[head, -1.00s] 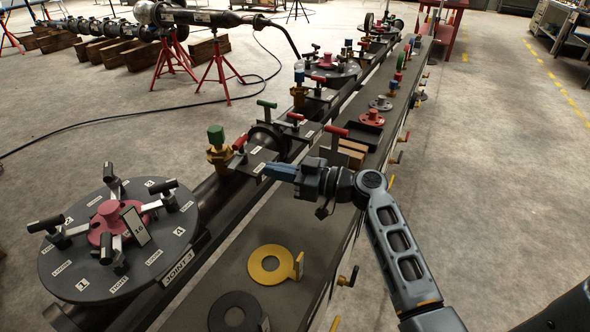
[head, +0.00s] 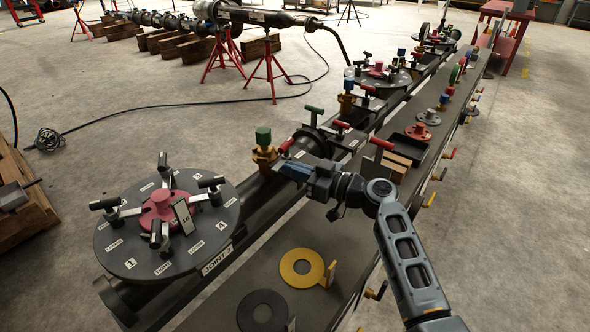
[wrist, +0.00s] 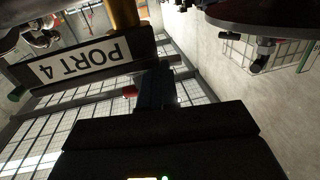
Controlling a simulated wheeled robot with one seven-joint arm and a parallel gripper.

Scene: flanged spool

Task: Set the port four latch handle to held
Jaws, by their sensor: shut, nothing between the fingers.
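My gripper (head: 284,168) is shut and empty, over the pipe line beside the brass valve with a green cap (head: 263,146). In the wrist view its dark blue fingers (wrist: 155,90) are together. A plate labelled PORT 4 (wrist: 85,61) appears upside down in the wrist view, left of the fingers. A small red tip (wrist: 130,91) shows just left of the fingers. In the head view a red handle (head: 287,145) stands just behind my fingertips; it may be the port four latch handle. My gripper hides part of its mount. I cannot tell whether they touch.
A round dark flange (head: 222,208) with several black-handled clamps is at the left. A yellow ring (head: 302,281) and a dark ring (head: 262,312) lie on the bench. Open floor is to the right.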

